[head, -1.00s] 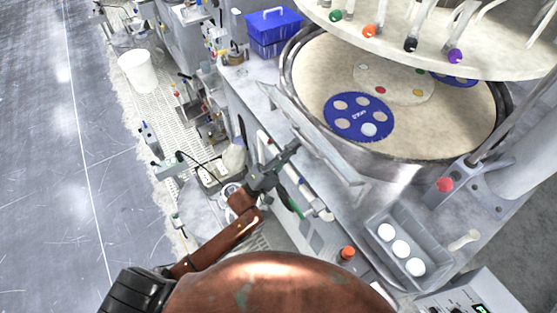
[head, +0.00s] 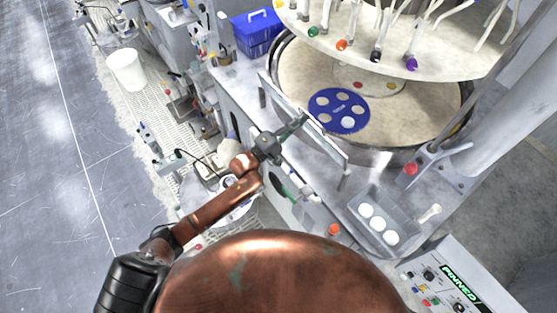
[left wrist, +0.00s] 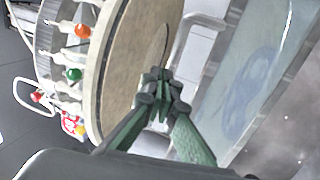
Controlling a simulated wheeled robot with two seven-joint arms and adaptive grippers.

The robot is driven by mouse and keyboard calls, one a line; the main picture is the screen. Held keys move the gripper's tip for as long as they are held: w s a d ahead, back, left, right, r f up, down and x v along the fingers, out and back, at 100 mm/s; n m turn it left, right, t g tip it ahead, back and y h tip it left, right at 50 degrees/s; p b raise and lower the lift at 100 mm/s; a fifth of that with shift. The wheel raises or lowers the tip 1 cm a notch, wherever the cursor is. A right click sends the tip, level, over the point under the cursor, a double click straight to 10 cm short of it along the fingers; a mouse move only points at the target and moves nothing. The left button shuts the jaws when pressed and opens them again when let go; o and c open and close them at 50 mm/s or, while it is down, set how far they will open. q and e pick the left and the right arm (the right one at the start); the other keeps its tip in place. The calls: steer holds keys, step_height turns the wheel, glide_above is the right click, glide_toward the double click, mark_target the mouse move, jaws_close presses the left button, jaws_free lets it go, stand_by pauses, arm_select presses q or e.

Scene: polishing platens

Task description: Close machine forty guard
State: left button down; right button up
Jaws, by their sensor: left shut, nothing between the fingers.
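The guard (head: 328,148), a clear panel in a grey frame, stands along the front of a machine with a round tan platen (head: 420,105). I cannot read a machine number. My left gripper (head: 302,120) is shut and empty, its tips at the guard's middle in the head view. In the left wrist view the left gripper (left wrist: 160,80) points toward a pale bar, with the clear guard panel (left wrist: 255,85) to its right and the platen to its left. I cannot tell whether the tips touch the guard. My right gripper is out of view.
A blue disc (head: 339,111) with round holes lies on the platen. A blue box (head: 256,34) stands behind. A grey tray (head: 385,212) with white pucks is at the right front. A control panel (head: 455,290) reads "PINNED".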

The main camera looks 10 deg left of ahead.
mark_target(309, 114)
arm_select(q)
steer(key=shift+x, duration=1.85)
